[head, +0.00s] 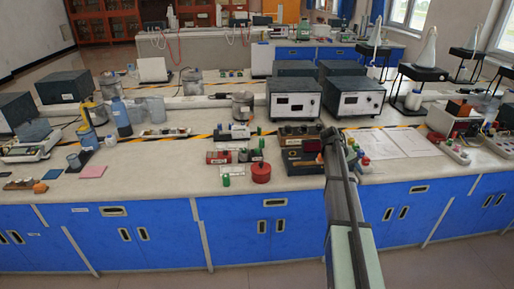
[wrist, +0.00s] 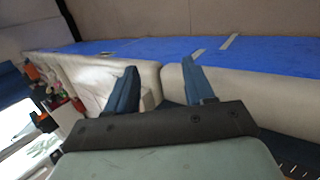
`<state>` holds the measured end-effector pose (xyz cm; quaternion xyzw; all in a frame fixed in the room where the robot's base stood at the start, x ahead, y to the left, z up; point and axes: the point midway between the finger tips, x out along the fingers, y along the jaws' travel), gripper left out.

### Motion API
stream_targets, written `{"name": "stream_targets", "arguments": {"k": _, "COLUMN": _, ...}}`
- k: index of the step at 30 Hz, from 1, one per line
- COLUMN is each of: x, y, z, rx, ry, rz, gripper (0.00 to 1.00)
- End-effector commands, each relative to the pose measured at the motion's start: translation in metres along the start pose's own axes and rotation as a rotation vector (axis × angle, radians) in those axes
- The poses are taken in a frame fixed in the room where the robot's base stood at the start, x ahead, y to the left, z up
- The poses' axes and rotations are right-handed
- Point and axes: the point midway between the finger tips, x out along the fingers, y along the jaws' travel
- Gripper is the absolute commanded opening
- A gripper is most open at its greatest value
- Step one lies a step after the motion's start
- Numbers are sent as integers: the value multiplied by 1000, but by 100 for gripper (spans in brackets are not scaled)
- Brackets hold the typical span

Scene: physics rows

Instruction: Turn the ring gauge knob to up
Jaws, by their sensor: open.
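I cannot pick out the ring gauge knob for certain in either view; it is too small or hidden. Dark red and brown instrument boxes (head: 303,156) stand near the bench's front edge, just left of my arm, which partly covers their right side. My gripper (wrist: 158,78) shows in the wrist view with its two blue fingers apart and nothing between them. Beyond the fingers are the pale bench edge and blue cabinet fronts. In the head view my arm reaches up over the bench edge and its fingers cannot be made out.
A red round can (head: 261,173) and a small green cylinder (head: 226,180) stand left of the boxes. Two white-fronted meters (head: 294,105) stand behind. White sheets (head: 383,143) and a strip of coloured knobs (head: 358,158) lie right of my arm.

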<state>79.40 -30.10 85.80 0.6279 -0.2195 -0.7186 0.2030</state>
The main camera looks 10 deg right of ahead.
Motion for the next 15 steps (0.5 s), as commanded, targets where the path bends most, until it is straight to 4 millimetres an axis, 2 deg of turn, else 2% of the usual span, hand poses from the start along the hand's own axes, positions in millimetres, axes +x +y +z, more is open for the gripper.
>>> {"name": "stream_targets", "arguments": {"k": 1, "x": -14, "y": 15, "z": -10, "rx": -2, "ry": 8, "rz": 7, "gripper": 53}}
{"name": "stream_targets", "arguments": {"k": 3, "x": -30, "y": 30, "z": -17, "rx": -13, "ry": 15, "rz": 14, "gripper": 53}}
{"name": "stream_targets", "arguments": {"k": 6, "x": -55, "y": 46, "z": -30, "rx": -46, "ry": 29, "rz": 13, "gripper": 53}}
{"name": "stream_targets", "arguments": {"k": 8, "x": -74, "y": 49, "z": -42, "rx": -91, "ry": 42, "rz": 2, "gripper": 53}}
{"name": "stream_targets", "arguments": {"k": 9, "x": -90, "y": 48, "z": -53, "rx": -142, "ry": 55, "rz": -13, "gripper": 53}}
{"name": "stream_targets", "arguments": {"k": 11, "x": -109, "y": 35, "z": -68, "rx": -234, "ry": 78, "rz": -44, "gripper": 53}}
{"name": "stream_targets", "arguments": {"k": 15, "x": -152, "y": -10, "z": -102, "rx": -481, "ry": 144, "rz": -129, "gripper": 53}}
